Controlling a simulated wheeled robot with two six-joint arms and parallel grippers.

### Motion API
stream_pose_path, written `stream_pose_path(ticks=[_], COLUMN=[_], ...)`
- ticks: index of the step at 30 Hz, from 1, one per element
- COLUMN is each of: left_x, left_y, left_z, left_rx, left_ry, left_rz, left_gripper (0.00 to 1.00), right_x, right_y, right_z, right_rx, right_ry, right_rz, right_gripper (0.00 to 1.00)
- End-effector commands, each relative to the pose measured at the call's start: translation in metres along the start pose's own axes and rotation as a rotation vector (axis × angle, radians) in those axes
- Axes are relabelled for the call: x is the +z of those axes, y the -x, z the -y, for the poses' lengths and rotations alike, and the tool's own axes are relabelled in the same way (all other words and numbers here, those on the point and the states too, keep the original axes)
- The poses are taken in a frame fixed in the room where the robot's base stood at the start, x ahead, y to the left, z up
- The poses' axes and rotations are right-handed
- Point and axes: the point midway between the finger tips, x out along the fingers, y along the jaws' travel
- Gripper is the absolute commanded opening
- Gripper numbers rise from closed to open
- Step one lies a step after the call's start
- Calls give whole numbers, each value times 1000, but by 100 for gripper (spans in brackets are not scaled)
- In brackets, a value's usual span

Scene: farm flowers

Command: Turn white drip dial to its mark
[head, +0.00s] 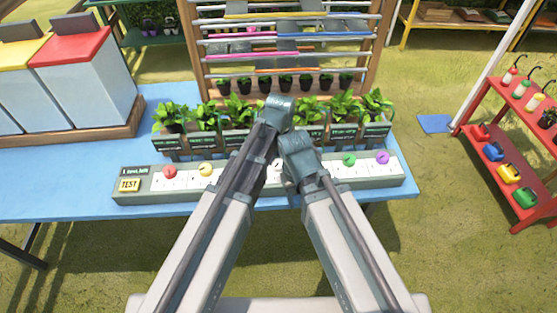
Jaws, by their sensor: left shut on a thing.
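A long grey drip panel (148,190) lies along the front of the blue table, with a row of coloured dials on white plates. The white drip dial is mostly hidden behind my arms near the middle of the panel; only a white patch with a dark line shows between them. My left gripper (273,174) is down at this spot, largely covered by my own arm links, and is shut on the white dial. The dial's mark cannot be read. My right arm reaches in close beside the left one, and its gripper is hidden behind the arm.
A red dial (170,172), yellow dial (206,168), green dial (349,159) and purple dial (382,157) sit on the panel. Potted plants (240,108) stand behind; lidded bins (88,80) stand left.

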Motion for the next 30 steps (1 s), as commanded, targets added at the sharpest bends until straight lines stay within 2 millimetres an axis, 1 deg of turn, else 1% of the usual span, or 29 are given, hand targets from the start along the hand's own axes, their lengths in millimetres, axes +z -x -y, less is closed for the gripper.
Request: stream_pose_path(ticks=[18, 24, 30], left_x=[0, 0, 0], left_y=[0, 0, 0], left_z=[0, 0, 0], left_rx=[-1, 0, 0], left_ry=[578, 734, 849], left_rz=[14, 18, 20], left_gripper=[0, 0, 0], right_x=[0, 0, 0], right_y=[0, 0, 0], right_z=[0, 0, 0], right_rx=[0, 0, 0], right_ry=[0, 0, 0], right_rz=[0, 0, 0], right_gripper=[50, 50, 50])
